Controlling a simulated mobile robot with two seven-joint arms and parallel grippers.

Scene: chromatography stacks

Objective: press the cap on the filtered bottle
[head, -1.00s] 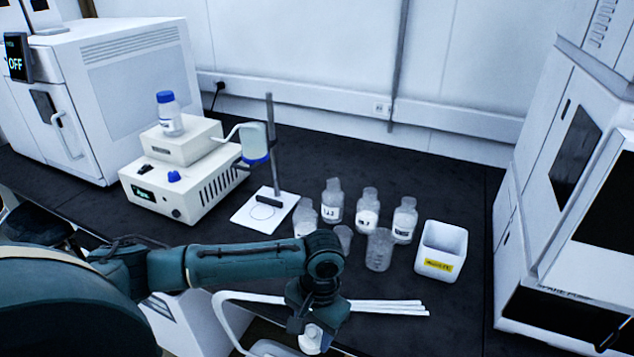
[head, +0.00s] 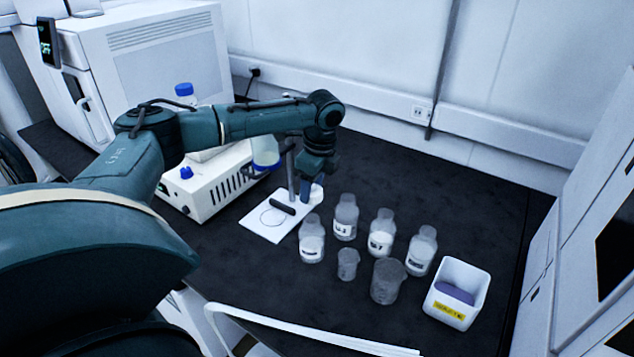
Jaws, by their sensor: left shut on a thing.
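My left gripper (head: 314,180) points down beside the upright rod of the stand (head: 291,175), over the right edge of its white base plate (head: 262,226). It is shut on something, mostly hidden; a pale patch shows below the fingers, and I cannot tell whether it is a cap. I cannot tell which is the filtered one. A blue-capped bottle (head: 184,92) is partly hidden behind my left arm. My right gripper is out of view.
Two small beakers (head: 347,264), (head: 388,281) stand in front of the bottles. A white bin (head: 461,292) with something purple inside is at the right. A white instrument (head: 220,182) and a blue-rimmed container (head: 265,152) are partly behind my arm. The bench behind the bottles is clear.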

